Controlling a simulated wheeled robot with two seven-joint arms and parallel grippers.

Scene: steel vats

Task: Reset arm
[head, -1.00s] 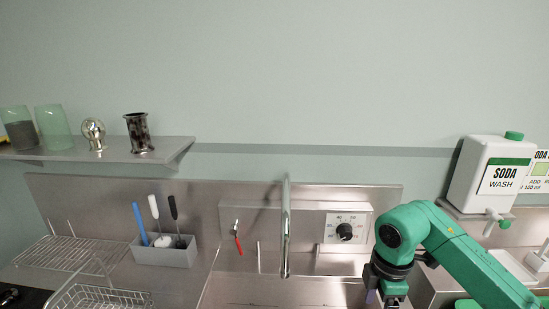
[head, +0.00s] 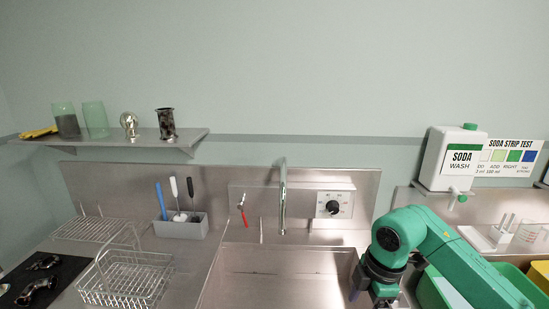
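My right arm, green with black joints, comes in from the lower right of the head view. Its gripper (head: 377,296) points down at the right side of the steel sink (head: 285,262). The fingertips are mostly hidden or cut off at the bottom edge, so I cannot tell whether they are open or shut. My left arm and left gripper are not in view.
A tap (head: 283,195) rises behind the sink. A wire basket (head: 125,278) and a grey brush holder (head: 182,226) stand left. A soda wash container (head: 448,160) and a green tray (head: 432,290) are right. A shelf (head: 120,140) holds glassware.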

